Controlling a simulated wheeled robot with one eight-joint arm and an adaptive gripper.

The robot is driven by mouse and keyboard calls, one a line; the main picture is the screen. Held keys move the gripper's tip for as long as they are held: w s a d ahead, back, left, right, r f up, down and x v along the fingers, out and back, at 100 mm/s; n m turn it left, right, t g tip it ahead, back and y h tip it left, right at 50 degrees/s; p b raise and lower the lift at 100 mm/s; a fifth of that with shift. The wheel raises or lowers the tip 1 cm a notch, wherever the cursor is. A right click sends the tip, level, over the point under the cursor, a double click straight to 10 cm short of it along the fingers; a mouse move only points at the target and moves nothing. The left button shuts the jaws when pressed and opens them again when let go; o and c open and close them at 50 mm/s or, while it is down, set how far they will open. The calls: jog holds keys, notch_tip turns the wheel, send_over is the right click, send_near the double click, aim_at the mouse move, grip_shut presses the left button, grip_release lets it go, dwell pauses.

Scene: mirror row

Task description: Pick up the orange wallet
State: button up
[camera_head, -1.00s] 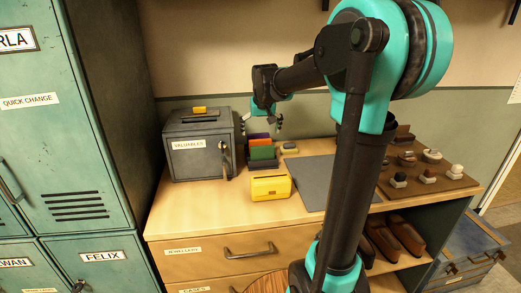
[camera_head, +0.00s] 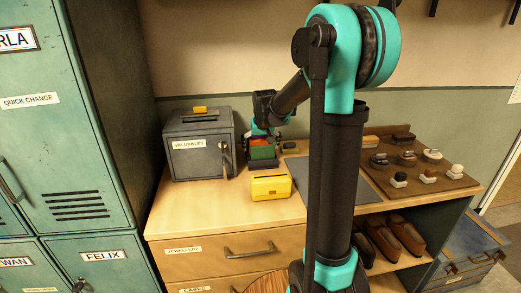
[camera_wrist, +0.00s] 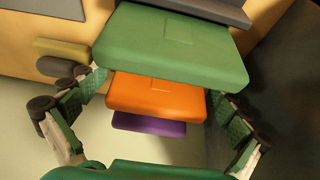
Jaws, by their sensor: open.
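The orange wallet (camera_wrist: 157,96) stands in a row between a green wallet (camera_wrist: 172,45) and a purple wallet (camera_wrist: 148,123) in the wrist view. In the head view the orange wallet (camera_head: 262,142) shows as a thin strip behind the green wallet (camera_head: 263,153); the purple one is hidden there by my gripper. My gripper (camera_wrist: 157,92) is open, with one finger to the left and one to the right of the row. The fingertips are near the orange wallet's ends; I cannot tell whether they touch. In the head view my gripper (camera_head: 264,134) is over the row.
A grey valuables box (camera_head: 199,150) stands close to the left of the wallets. A yellow box (camera_head: 271,187) sits in front of them. A grey mat (camera_head: 310,170) lies to the right, and a brown board (camera_head: 440,182) with several small items stands beyond it.

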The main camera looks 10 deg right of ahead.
jog(key=shift+c, duration=0.2)
jog(key=c, duration=1.1)
jog(key=shift+r, duration=0.15)
